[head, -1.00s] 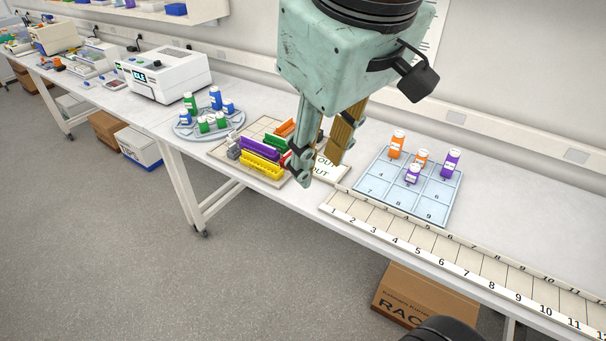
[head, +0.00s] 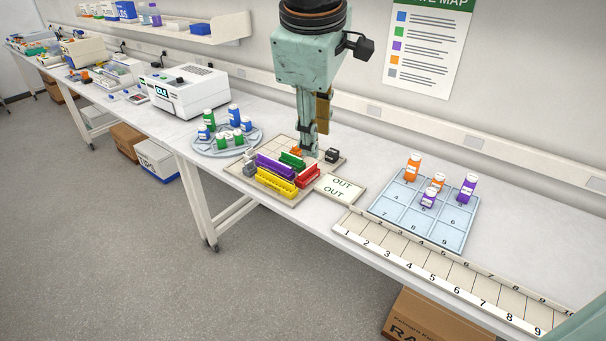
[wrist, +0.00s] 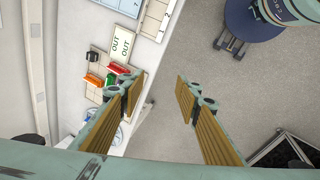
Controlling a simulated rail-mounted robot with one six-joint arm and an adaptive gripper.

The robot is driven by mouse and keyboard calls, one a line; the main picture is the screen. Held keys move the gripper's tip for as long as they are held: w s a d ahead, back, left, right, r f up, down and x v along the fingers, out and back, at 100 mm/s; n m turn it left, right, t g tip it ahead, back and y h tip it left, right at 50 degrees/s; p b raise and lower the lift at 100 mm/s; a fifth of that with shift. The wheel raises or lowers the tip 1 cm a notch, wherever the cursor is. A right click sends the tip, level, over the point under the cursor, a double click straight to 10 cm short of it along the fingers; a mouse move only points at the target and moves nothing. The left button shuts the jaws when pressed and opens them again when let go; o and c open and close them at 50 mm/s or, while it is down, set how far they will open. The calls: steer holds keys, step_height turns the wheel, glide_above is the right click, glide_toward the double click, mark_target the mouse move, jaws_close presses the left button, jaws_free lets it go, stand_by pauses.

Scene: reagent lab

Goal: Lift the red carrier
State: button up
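The red carrier (head: 309,177) sits on the right side of a beige gridded tray (head: 243,172), beside the OUT plate. In the wrist view the red carrier (wrist: 119,68) shows at the left, outside the fingers. My gripper (head: 312,152) hangs above the back right of the tray in the head view, behind the red carrier in the picture. Its height is hard to tell. In the wrist view my gripper (wrist: 160,92) is wide open and empty, with bench edge and floor showing between its fingers.
Yellow (head: 277,181), purple (head: 275,167) and green (head: 292,160) carriers stand close by. An orange carrier (head: 296,151) is partly hidden by my gripper. A black-grey block (head: 332,155) and the OUT plate (head: 341,188) are to the right. A blue numbered rack (head: 405,208) holds bottles.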

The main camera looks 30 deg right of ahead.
steer(key=w+d+f+n, duration=0.2)
steer(key=w, duration=0.4)
steer(key=w+d+f+n, duration=0.2)
steer(key=w+f, duration=0.1)
steer(key=w, duration=0.2)
steer(key=n+g+h, duration=0.1)
steer(key=n+h, duration=0.1)
steer(key=n, duration=0.9)
glide_toward(306, 169)
steer(key=r, duration=0.1)
steer(key=shift+a+r, duration=0.15)
steer(key=shift+a, duration=0.1)
steer(key=shift+b+x, duration=0.5)
steer(key=shift+x, duration=3.8)
steer(key=shift+s, duration=0.15)
